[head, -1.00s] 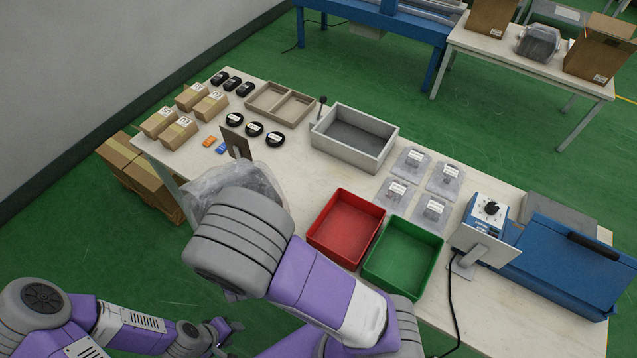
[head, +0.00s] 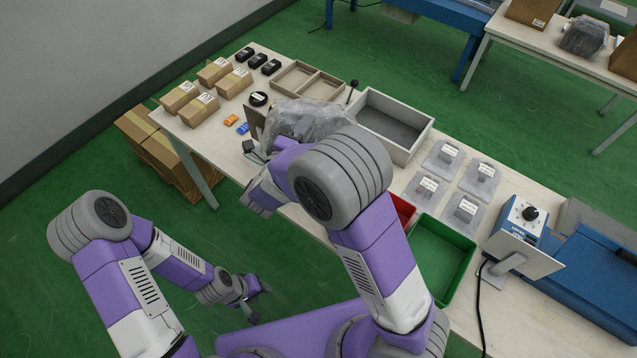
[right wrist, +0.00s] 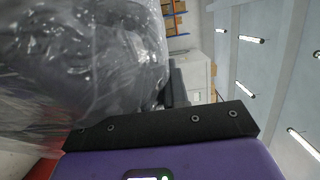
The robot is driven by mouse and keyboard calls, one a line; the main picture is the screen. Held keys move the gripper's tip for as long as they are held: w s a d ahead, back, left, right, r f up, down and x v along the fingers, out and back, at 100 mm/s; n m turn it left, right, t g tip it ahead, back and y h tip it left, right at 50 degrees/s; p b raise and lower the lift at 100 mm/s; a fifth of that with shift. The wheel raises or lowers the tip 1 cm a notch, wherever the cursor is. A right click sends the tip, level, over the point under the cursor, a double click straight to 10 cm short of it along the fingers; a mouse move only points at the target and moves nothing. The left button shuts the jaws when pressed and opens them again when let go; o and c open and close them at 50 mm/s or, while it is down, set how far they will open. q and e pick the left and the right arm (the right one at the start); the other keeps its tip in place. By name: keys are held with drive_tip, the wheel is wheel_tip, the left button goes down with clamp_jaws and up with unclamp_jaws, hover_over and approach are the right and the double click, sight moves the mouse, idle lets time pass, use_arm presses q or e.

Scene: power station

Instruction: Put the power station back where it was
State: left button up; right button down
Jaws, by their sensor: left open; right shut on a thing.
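The power station appears to be the grey object wrapped in clear plastic (head: 308,117), seen above the table just left of the grey bin. The plastic blurs its shape, and my right arm covers its lower part. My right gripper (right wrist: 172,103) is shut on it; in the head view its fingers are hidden. In the right wrist view the plastic-wrapped bulk (right wrist: 85,65) fills the left side beside the black gripper part. My left gripper (head: 250,298) is open and empty, low over the green floor, away from the table.
The grey bin (head: 422,148) stands right of the wrapped object, with a wooden divided tray (head: 318,88) behind. Cartons (head: 198,106) are at left. A green bin (head: 448,262), bagged parts (head: 443,160) and a blue device (head: 520,215) are at right. A second table (head: 545,57) stands beyond.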

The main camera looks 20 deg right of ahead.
drive_tip(key=shift+w+d+r+m+g+h+b, duration=0.15)
drive_tip(key=shift+w+d+m+g+h+b, duration=0.15)
drive_tip(key=shift+d+h, duration=0.2)
drive_tip(key=shift+w+d+r+m+g+h+b, duration=0.15)
drive_tip(key=shift+w+d+m+g+h, duration=0.25)
drive_tip(key=shift+d, duration=0.15)
drive_tip(key=shift+d+f, duration=0.1)
drive_tip(key=shift+f, duration=0.05)
drive_tip(key=shift+w+f+b, duration=0.1)
drive_tip(key=shift+f+b, duration=1.55)
drive_tip(key=shift+f, duration=3.15)
drive_tip(key=c, duration=1.4)
unclamp_jaws()
drive_tip(key=shift+f, duration=0.3)
drive_tip(key=shift+o, duration=1.4)
